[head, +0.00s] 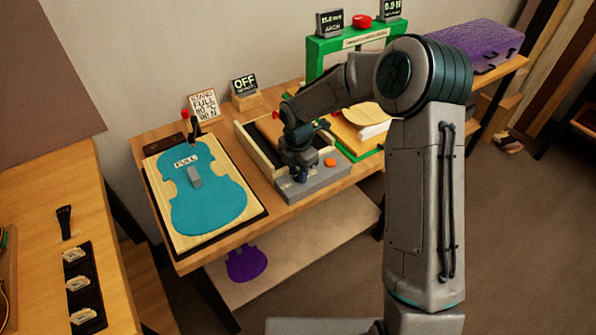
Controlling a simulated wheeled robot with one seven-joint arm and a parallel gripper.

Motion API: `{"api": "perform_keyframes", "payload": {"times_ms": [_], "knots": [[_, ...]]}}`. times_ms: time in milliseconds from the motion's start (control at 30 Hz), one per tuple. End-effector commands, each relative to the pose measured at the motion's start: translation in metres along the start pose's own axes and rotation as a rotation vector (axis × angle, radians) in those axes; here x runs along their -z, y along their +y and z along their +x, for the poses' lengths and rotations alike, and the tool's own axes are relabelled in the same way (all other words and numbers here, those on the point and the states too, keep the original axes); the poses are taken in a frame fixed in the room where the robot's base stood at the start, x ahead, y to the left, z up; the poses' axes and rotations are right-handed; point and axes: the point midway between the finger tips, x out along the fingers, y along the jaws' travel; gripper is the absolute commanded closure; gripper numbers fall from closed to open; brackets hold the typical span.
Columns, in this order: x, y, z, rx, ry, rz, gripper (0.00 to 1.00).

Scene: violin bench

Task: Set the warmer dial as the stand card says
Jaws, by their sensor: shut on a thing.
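The stand card (204,108) leans at the back left of the bench. It reads "STAND", "FULL", a temperature that looks like 110 °C, and a blurred line ending in N. The small black display (244,85) beside it reads OFF. The warmer's grey control box (312,188) sits at the front of the bench with an orange-red button (330,162) on its right. My gripper (299,176) points down onto the left part of this box, shut on the warmer dial. The gripper hides the dial, so its setting cannot be read.
A teal violin-shaped template (208,200) labelled FULL lies on a board to the left. A green press frame (325,56) with two displays stands behind my arm. A purple case (478,42) lies at the right end. A side table (40,200) stands front left.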

Motion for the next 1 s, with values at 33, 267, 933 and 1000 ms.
{"api": "perform_keyframes", "payload": {"times_ms": [33, 267, 933, 1000], "knots": [[-0.0001, 0.0007, 0.0, -0.002, -0.002, 0.023, 0.93], [-0.0008, 0.0012, 0.0004, -0.003, -0.003, 0.189, 0.93], [-0.0012, 0.0018, 0.0004, -0.005, -0.002, 0.826, 0.93], [-0.0011, 0.0019, 0.0004, -0.005, -0.002, 0.891, 0.92]]}}
